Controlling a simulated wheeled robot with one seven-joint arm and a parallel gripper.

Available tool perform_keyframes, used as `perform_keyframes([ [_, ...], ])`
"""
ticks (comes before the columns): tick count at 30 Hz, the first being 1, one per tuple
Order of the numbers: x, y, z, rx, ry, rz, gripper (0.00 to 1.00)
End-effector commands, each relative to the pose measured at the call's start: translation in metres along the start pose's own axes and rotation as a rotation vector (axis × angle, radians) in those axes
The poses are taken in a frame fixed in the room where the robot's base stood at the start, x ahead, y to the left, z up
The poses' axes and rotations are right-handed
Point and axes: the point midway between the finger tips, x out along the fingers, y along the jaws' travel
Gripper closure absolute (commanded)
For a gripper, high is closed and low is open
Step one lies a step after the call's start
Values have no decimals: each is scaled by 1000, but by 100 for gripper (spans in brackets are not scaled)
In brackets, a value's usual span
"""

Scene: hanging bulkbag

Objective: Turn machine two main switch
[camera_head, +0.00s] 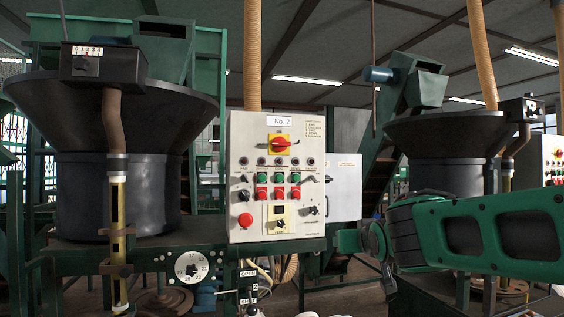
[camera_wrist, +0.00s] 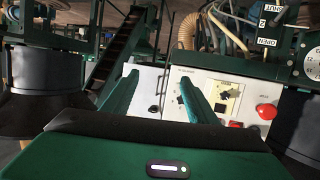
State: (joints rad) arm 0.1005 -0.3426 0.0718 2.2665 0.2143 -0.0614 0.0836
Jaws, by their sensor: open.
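The control panel (camera_head: 240,190) labelled "No. 2" stands in the middle of the head view. Its main switch (camera_head: 280,143), a red rotary handle on a yellow plate, is near the top under the label. The handle lies roughly sideways. My gripper (camera_wrist: 165,85) is open and empty, its two green fingers apart in the wrist view. That view is upside down and shows the panel's lower part (camera_wrist: 200,76) beyond the fingers. The main switch is not visible there; the gripper body covers the lower picture. In the head view, my arm is right of the panel.
Below the main switch are several green and red buttons, a red mushroom button (camera_head: 245,220) and a small selector on a pale-yellow plate (camera_head: 279,217). A white box (camera_head: 343,187) stands right of the panel. Large black hoppers (camera_head: 115,150) flank it. Hoses (camera_head: 253,60) hang above.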

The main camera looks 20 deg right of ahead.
Motion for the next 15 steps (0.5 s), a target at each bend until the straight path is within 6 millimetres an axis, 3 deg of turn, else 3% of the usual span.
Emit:
perform_keyframes([
  [1, 2, -25, -34, -6, 106, -40, 47],
  [3, -2, -56, -79, -5, 249, -93, 47],
  [6, -15, -93, -131, 3, 425, -158, 47],
  [9, -32, -120, -167, 16, 556, -211, 47],
  [15, -50, -144, -199, 34, 676, -260, 47],
])
